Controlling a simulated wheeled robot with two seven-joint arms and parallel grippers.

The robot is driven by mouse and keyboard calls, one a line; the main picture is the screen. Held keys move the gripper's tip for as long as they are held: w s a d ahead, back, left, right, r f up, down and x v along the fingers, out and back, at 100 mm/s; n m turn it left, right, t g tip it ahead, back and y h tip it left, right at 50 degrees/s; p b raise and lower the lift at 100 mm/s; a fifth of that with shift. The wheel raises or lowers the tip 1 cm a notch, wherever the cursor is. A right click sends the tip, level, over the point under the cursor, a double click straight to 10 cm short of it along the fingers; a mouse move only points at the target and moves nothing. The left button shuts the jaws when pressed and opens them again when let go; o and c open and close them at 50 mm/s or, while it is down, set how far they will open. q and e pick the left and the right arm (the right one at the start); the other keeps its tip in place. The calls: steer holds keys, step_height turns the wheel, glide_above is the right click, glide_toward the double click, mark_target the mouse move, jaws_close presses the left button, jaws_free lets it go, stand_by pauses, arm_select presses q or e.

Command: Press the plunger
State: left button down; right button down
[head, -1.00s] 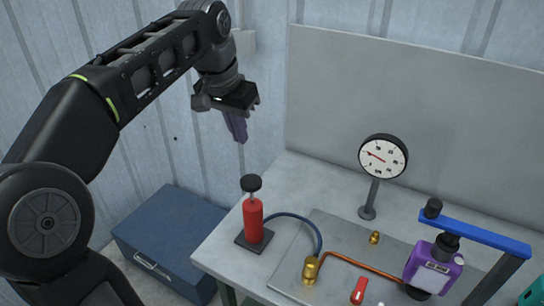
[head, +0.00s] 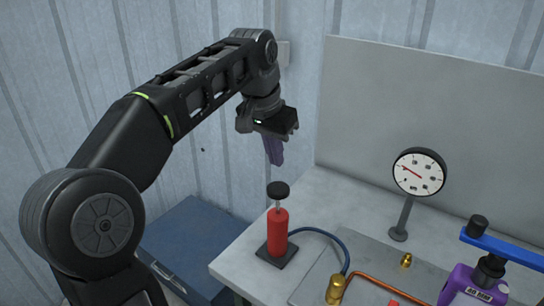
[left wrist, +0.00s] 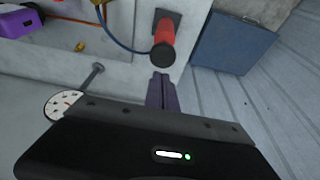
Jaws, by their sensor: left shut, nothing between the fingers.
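The plunger is a black round knob (head: 278,189) on a thin rod above a red cylinder (head: 278,232). The cylinder stands upright on a dark square base at the left part of the bench. My left gripper (head: 276,162) is shut and empty, its purple fingers pointing down just above the knob in the head view, with a small gap. In the left wrist view the fingertips (left wrist: 161,77) lie close to the black knob (left wrist: 163,55), and the red cylinder (left wrist: 165,32) shows beyond it. I cannot tell if they touch. My right gripper is not in view.
A pressure gauge (head: 419,172) stands on a post on the bench (head: 318,196). A blue hose (head: 325,237) runs from the pump to brass and copper fittings. A purple device (head: 474,287) under a blue arm (head: 505,246) is at right. A blue box (head: 190,240) sits left of the bench.

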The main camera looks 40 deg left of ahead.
mark_target(275, 191)
arm_select(q)
steer(key=x, duration=0.4)
steer(key=s+x, duration=0.1)
steer(key=x, duration=0.1)
steer(key=shift+f, duration=0.5)
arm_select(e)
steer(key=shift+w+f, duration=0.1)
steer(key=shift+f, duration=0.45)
